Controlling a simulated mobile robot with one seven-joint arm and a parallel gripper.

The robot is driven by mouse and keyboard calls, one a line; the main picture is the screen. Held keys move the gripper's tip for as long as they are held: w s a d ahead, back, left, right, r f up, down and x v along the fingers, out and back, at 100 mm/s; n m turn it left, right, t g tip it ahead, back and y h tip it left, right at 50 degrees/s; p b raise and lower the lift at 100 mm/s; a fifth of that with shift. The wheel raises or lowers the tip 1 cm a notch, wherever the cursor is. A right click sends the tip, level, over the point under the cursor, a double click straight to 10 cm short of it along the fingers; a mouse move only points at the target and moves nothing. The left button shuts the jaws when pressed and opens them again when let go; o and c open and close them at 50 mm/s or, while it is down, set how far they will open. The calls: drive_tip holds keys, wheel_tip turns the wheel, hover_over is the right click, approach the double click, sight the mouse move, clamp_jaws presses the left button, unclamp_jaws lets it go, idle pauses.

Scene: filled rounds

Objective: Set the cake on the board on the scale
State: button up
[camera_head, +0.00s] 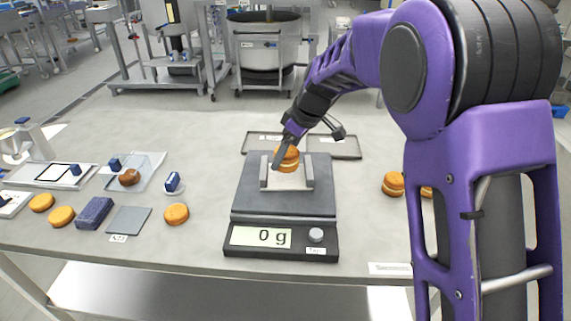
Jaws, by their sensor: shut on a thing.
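The scale (245,205) stands at the middle of the table, and its display (260,236) reads 0 g. A light board (285,182) with raised metal side rails lies on its platform. A filled round cake (288,160) with orange-brown halves and a pale filling is at the back of the board. My gripper (284,156) is shut on this cake from above and partly hides it. I cannot tell whether the cake touches the board.
Another filled cake (393,184) sits to the right of the scale, with one more partly behind my arm. Single rounds (176,213), a blue block (95,213) and a grey square plate (128,220) lie to the left. A flat tray (348,147) lies behind the scale.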

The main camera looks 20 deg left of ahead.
sight(286, 164)
drive_tip(key=shift+f, duration=1.35)
drive_tip(key=shift+f, duration=0.25)
drive_tip(key=o, duration=0.8)
drive_tip(key=shift+r, duration=0.1)
drive_tip(key=shift+c, duration=0.2)
drive_tip(key=shift+r, duration=0.25)
drive_tip(key=v, duration=1.1)
drive_tip(key=shift+r+p, duration=0.4)
drive_tip(key=shift+p, duration=0.05)
